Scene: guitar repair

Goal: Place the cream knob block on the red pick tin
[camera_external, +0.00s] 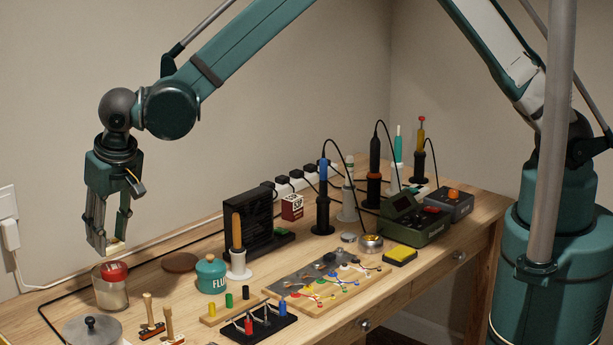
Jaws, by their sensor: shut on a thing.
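My gripper (110,245) points down at the left of the picture, shut on a small cream block (119,247). Only part of the block shows between the fingertips. Just below it is a red round thing with a pale mark (114,271), which looks like the red pick tin. It shows at the top of a clear jar (111,292); I cannot tell whether it is on the jar or behind it. The held block is above the red thing and looks a little apart from it.
A teal flux pot (211,274), a brown disc (180,262) and a round lidded pot (92,330) stand nearby. Wooden-handled tools (158,320) lie in front. A red-and-white box (292,207) sits farther back. Soldering irons and a green station (413,220) fill the right.

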